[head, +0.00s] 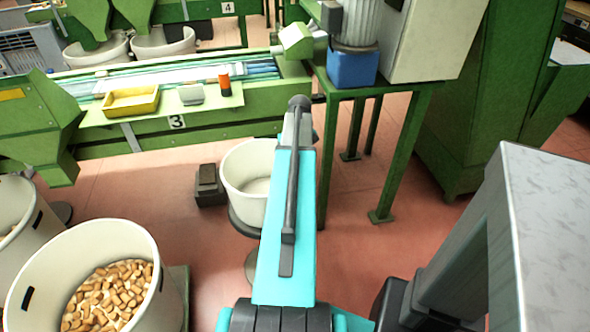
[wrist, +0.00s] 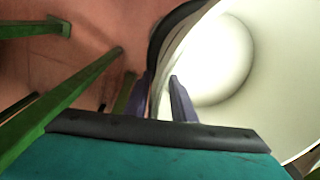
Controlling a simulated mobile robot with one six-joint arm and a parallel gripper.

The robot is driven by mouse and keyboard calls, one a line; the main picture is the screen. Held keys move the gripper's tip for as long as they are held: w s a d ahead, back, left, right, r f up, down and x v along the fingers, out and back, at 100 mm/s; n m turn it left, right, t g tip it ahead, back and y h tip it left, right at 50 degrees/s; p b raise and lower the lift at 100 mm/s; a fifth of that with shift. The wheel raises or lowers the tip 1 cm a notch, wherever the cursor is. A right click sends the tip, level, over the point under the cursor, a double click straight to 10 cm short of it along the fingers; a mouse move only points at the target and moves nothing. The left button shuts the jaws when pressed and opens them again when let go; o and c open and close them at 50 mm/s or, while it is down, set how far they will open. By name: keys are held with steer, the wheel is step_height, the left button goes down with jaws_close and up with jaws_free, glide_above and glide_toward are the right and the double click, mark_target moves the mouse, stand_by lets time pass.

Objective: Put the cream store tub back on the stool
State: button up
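The cream store tub (head: 243,165) is empty and upright in the middle of the head view, partly behind my arm. The stool (head: 241,221) shows as a dark round seat edge below it; I cannot tell whether the tub rests fully on the seat. In the wrist view the tub (wrist: 265,110) fills the right side, with the dark seat edge (wrist: 157,42) beyond its wall. My gripper (wrist: 160,80) has one finger inside the tub and one outside, close about its wall. The fingers look shut on the wall. My arm hides them in the head view.
A tub full of corks (head: 110,295) stands at the lower left, with another cream tub (head: 35,225) behind it. A dark box (head: 209,187) sits left of the stool. A green machine (head: 250,120) is behind, and a green stand (head: 405,150) is to the right.

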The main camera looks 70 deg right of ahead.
steer(key=r, duration=1)
steer(key=shift+s+d, duration=0.2)
steer(key=shift+s, duration=0.05)
steer(key=shift+w, duration=0.1)
stand_by(0.4)
